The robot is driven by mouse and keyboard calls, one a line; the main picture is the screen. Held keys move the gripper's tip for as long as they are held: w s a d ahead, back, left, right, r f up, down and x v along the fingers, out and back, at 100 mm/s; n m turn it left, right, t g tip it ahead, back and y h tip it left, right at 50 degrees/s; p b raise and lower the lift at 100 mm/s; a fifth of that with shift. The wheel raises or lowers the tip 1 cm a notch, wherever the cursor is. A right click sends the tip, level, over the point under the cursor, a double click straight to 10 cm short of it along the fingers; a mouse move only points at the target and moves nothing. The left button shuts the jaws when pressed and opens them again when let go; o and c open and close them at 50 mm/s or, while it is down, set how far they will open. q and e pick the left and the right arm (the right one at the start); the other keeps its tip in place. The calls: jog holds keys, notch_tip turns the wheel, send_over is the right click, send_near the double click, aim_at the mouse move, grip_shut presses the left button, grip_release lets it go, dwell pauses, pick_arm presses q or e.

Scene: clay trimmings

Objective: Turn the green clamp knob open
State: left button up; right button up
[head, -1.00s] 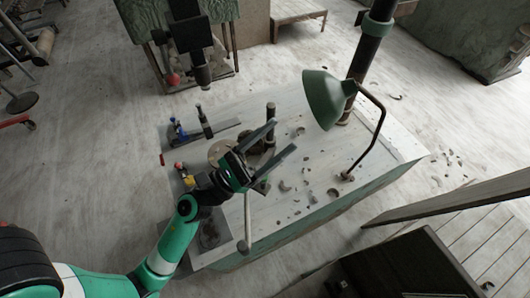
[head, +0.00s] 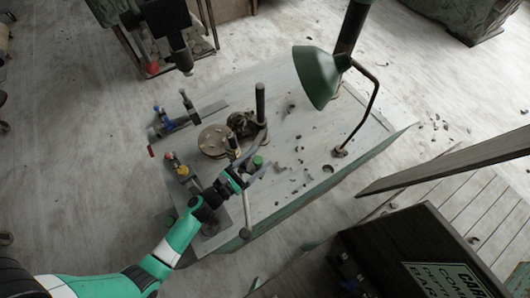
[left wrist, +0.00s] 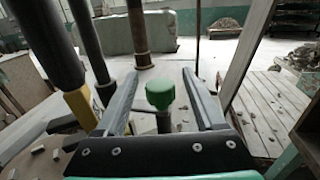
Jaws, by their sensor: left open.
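The green clamp knob (head: 257,161) is a small round cap on the workbench, beside the round plate and the upright post. It also shows upright in the middle of the left wrist view (left wrist: 160,91), on a dark stem. My left gripper (head: 257,166) is open, with its fingers reaching from the lower left toward the knob. In the left wrist view one finger is on each side of the knob, with clear gaps on both sides. Whether the fingertips are level with the knob is hard to tell. My right gripper is not in view.
A green lamp (head: 318,78) leans over the bench's right part. A dark post (head: 260,103) and a round plate (head: 214,141) stand behind the knob. Red and yellow knobs (head: 183,170) sit to the left. Dark clay trimmings lie on the bench's right side.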

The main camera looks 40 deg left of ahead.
pick_arm(q)
jog(key=w, duration=0.3)
jog(key=shift+w+d, duration=0.1)
jog(key=shift+w, duration=0.05)
grip_shut()
